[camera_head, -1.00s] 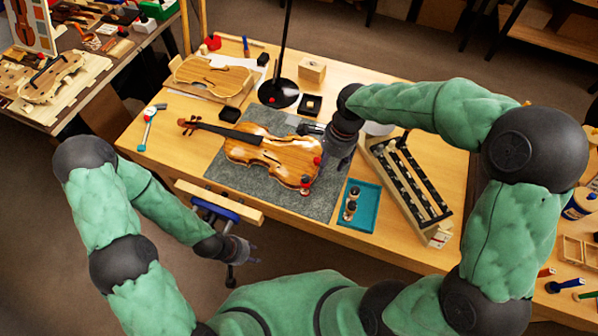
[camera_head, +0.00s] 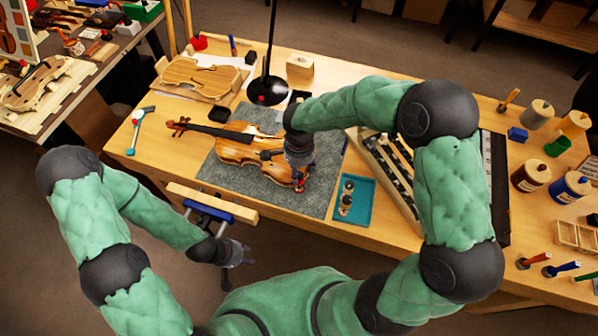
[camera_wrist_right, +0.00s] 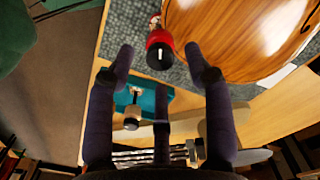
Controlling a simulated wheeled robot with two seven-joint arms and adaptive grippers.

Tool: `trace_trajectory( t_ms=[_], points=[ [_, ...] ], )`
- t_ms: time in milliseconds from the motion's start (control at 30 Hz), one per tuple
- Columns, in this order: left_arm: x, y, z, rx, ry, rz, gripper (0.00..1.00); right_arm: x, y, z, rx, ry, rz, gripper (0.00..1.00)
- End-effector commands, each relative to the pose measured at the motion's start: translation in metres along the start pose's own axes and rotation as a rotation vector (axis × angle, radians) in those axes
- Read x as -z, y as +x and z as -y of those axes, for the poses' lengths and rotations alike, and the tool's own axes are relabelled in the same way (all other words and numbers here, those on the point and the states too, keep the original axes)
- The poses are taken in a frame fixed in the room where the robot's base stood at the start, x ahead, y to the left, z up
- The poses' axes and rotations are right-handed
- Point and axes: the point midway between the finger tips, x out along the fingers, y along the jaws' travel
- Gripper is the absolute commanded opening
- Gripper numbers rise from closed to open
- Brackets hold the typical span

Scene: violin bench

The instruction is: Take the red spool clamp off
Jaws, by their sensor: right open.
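The violin (camera_head: 238,152) lies on a grey mat on the bench. In the head view only a bit of red (camera_head: 300,187) shows below my right gripper (camera_head: 300,170), which hides the rest. My right gripper is open, its fingertips on either side of the clamp in the wrist view; I see no contact. My left gripper (camera_head: 238,253) hangs empty in front of the bench, fingers apart.
A teal tray (camera_head: 361,217) with spool clamps stands right of the mat (camera_head: 323,198). A long wooden case (camera_head: 372,160) lies beyond it, partly behind my right arm. A wooden-jawed vise (camera_head: 213,202) sits at the front edge. A black lamp base (camera_head: 268,90) stands behind the violin.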

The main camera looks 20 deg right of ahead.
Motion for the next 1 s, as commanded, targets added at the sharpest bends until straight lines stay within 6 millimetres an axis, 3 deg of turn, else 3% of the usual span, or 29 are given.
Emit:
trace_trajectory(
  t_ms=[133, 467, 667, 1000],
  points=[
    [0.0001, 0.0024, 0.0009, 0.0, 0.0, 0.0, 0.4, 0.0, 0.0118, 0.0, -0.001, -0.001, 0.0, 0.52],
    [0.0002, 0.0024, 0.0009, 0.0, 0.0, 0.0, 0.4, 0.0, 0.0144, 0.0002, 0.001, 0.0, 0.0, 0.52],
    [0.0002, 0.0024, 0.0009, 0.0, 0.0, 0.0, 0.4, -0.0001, 0.0144, 0.0001, 0.001, 0.0, 0.0, 0.02],
    [0.0002, 0.0025, 0.0009, 0.0, 0.0, 0.0, 0.4, -0.0002, 0.0146, 0.0, 0.0, -0.011, 0.0, 0.0]
  ],
)
